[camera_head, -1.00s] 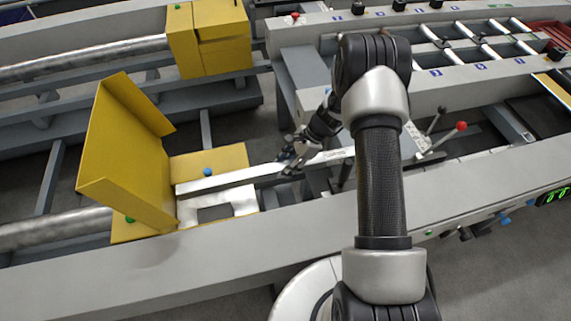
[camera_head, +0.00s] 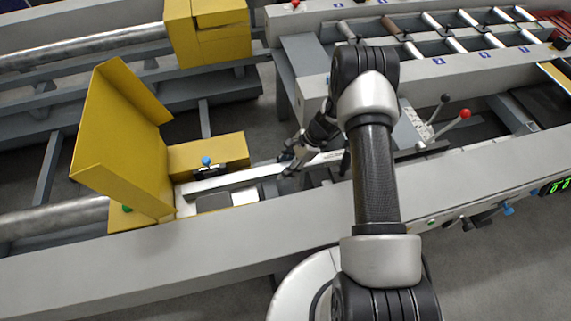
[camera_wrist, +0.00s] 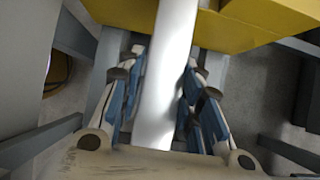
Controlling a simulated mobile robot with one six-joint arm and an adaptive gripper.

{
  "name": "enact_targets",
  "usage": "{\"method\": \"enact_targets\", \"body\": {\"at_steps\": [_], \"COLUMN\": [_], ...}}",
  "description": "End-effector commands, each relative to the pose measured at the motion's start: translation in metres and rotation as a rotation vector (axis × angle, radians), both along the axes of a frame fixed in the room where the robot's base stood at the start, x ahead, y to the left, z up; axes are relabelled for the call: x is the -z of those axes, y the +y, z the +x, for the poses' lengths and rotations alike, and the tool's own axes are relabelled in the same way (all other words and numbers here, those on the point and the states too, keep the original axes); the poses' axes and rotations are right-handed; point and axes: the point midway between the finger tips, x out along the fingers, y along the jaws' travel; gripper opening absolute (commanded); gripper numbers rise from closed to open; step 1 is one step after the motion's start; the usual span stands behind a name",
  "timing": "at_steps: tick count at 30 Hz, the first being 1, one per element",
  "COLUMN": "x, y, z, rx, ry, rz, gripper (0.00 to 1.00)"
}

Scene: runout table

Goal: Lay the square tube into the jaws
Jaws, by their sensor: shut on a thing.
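My gripper (camera_head: 288,163) is shut on the square tube (camera_head: 232,180), a long pale metal bar. A small dark fitting with a blue knob (camera_head: 206,160) stands just behind the tube. I cannot tell which parts are the jaws, nor whether the tube rests in them.
A grey block (camera_head: 213,203) lies in front of the tube. A long grey rail (camera_head: 150,255) runs along the front. Levers with a red knob (camera_head: 465,113) stand at right. A yellow box (camera_head: 210,35) and a roller track (camera_head: 440,35) are behind.

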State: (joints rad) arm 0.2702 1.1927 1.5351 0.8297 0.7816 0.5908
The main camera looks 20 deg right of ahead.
Motion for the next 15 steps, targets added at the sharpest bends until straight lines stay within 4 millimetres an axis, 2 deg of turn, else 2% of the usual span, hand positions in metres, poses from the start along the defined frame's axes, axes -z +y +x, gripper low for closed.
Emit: {"method": "enact_targets", "body": {"at_steps": [10,11,15], "x": [0.0004,0.0003,0.0006], "y": [0.0,0.0001,0.0], "z": [0.0011,0.001,0.0008], "rx": [0.0,0.0,0.0], "ry": [-0.002,-0.002,-0.001], "rz": [0.001,0.001,0.001], "gripper": [0.0,0.34,0.44]}}
